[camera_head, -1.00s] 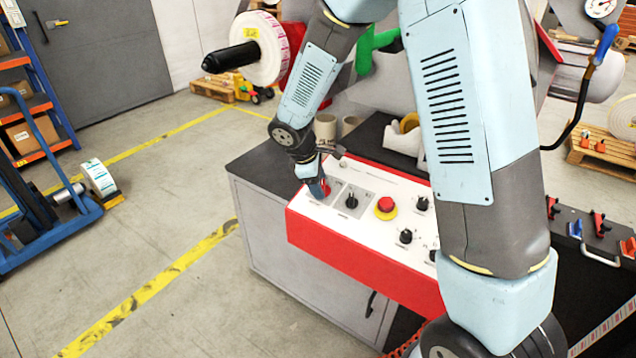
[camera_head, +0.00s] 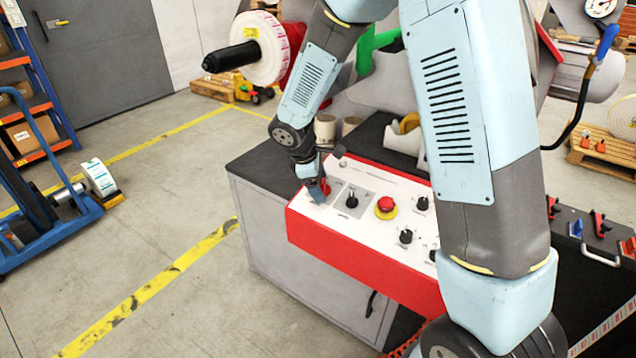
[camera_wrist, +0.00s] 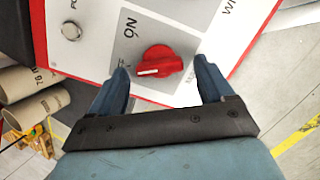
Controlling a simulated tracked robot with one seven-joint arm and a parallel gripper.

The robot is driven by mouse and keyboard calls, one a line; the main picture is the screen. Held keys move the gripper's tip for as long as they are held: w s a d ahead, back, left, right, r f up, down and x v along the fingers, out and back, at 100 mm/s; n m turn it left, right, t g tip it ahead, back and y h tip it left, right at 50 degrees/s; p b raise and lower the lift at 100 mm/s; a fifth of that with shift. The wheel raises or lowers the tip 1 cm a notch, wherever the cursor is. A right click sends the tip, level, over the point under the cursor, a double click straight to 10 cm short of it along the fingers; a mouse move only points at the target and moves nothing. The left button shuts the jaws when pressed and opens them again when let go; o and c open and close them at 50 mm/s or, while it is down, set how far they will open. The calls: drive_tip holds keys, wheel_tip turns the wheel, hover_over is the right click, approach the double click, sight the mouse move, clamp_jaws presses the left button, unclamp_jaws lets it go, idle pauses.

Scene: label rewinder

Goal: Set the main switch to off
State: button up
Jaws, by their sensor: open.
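The main switch is a red rotary knob (camera_wrist: 160,62) on a grey plate of the white control panel. In the wrist view its white pointer line points left in the picture, and the "ON" lettering (camera_wrist: 130,38) lies above and left of it. My gripper (camera_wrist: 161,66) is open, with one blue finger on each side of the knob; gaps show, and I cannot tell whether either finger touches. In the head view my gripper (camera_head: 317,190) is low at the panel's left end, with a bit of the red knob (camera_head: 326,185) showing beside it.
The panel (camera_head: 355,240) also carries a black rotary knob (camera_head: 352,200), a red emergency stop button (camera_head: 386,204) on yellow and several more black knobs. Cardboard cores (camera_head: 325,128) stand behind the panel. Open floor lies to the left.

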drive_tip(key=v, duration=1.3)
drive_tip(key=shift+r, duration=0.35)
drive_tip(key=shift+s+a, duration=0.1)
